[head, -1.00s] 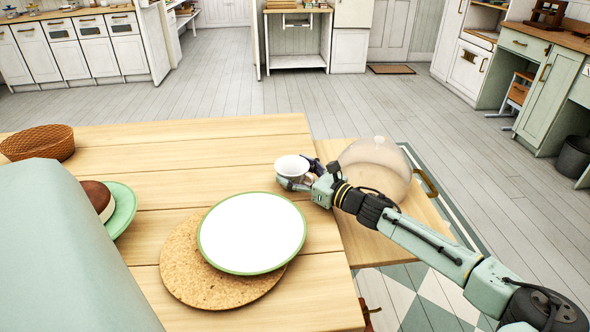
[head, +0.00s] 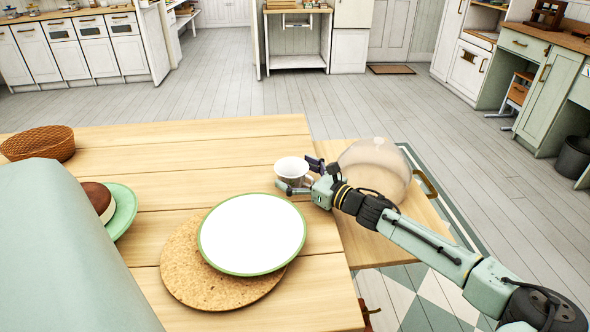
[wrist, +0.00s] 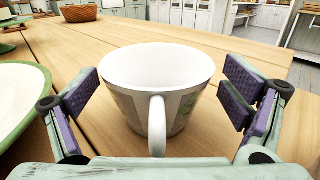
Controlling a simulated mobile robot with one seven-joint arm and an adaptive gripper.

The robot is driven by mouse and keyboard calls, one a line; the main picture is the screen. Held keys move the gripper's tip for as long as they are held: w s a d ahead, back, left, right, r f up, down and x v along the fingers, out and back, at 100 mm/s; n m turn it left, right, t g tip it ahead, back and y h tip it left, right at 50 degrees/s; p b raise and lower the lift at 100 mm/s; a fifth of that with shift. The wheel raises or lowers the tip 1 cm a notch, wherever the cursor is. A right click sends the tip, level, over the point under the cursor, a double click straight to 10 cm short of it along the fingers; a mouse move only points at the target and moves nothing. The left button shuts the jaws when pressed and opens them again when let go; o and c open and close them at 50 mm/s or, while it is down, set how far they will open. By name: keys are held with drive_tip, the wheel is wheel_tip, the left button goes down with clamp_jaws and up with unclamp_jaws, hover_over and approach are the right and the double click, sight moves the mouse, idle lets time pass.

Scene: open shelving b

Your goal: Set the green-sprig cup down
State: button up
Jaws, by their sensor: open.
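The green-sprig cup (head: 291,170) stands upright on the wooden table (head: 215,160), near its right side. In the wrist view the cup (wrist: 155,90) sits between my finger pads, white inside, with a green mark on its outer wall and its handle toward me. My gripper (head: 302,175) is open around the cup. In the wrist view gaps show between both pads of my gripper (wrist: 157,100) and the cup wall. The cup's far side is hidden in both views.
A white plate with a green rim (head: 252,233) lies partly on a round cork mat (head: 190,277) in front of the cup. A glass dome (head: 375,168) stands to the right. A woven basket (head: 38,143) and a green cake plate (head: 122,212) are at left. The table behind the cup is clear.

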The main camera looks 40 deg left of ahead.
drive_tip(key=shift+d, duration=0.3)
drive_tip(key=d, duration=0.2)
drive_tip(key=d+b, duration=0.1)
drive_tip(key=d, duration=0.1)
drive_tip(key=d+b, duration=0.1)
drive_tip(key=d, duration=0.1)
drive_tip(key=shift+w, duration=0.4)
drive_tip(key=shift+d+r, duration=0.2)
drive_tip(key=shift+d, duration=0.25)
drive_tip(key=shift+r, duration=0.15)
